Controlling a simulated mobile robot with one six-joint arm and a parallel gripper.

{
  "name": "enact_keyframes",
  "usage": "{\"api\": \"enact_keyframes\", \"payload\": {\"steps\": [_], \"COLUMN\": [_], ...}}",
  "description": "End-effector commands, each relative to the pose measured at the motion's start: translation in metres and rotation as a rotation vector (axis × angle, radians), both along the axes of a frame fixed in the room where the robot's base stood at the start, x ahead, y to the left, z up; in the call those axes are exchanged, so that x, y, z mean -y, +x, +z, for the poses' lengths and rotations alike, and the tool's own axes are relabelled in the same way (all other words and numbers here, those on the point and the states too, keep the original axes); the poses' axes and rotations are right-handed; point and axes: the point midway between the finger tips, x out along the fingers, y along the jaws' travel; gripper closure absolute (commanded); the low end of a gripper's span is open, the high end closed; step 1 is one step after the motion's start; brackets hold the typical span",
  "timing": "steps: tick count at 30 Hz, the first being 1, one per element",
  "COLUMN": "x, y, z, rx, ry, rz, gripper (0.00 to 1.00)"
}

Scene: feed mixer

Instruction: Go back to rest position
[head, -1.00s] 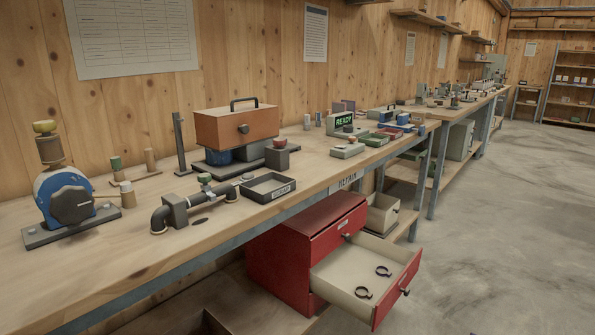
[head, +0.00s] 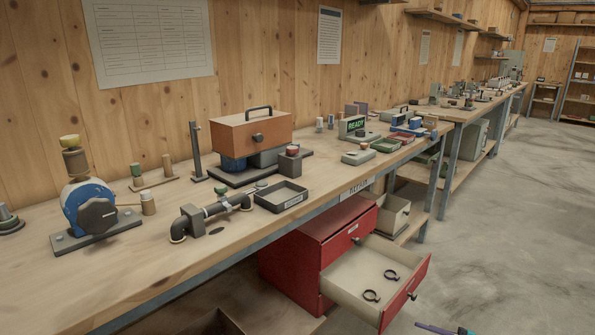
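What looks like the tip of my gripper (head: 446,330) just enters at the bottom edge, right of centre, over the floor. Two dark ring clamps (head: 371,296) lie in that drawer.
The workbench (head: 150,260) runs along the wall with a blue pump (head: 92,208), a dark pipe piece (head: 205,217), a black tray (head: 281,196) and an orange-brown box (head: 240,133). The open drawer juts into the aisle. The concrete floor (head: 510,220) at right is clear.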

Motion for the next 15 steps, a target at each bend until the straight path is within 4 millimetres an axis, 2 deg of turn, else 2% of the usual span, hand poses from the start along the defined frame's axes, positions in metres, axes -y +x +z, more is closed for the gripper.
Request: {"api": "enact_keyframes", "payload": {"steps": [1,7,15], "x": [-0.022,-0.099,-0.199], "y": [0.003,0.007,-0.010], "z": [0.007,0.006,-0.003], "rx": [-0.012,-0.068,-0.165], "ry": [0.002,-0.011,-0.071], "rz": [0.034,0.156,0.327], "gripper": [0.59,0.59,0.59]}}
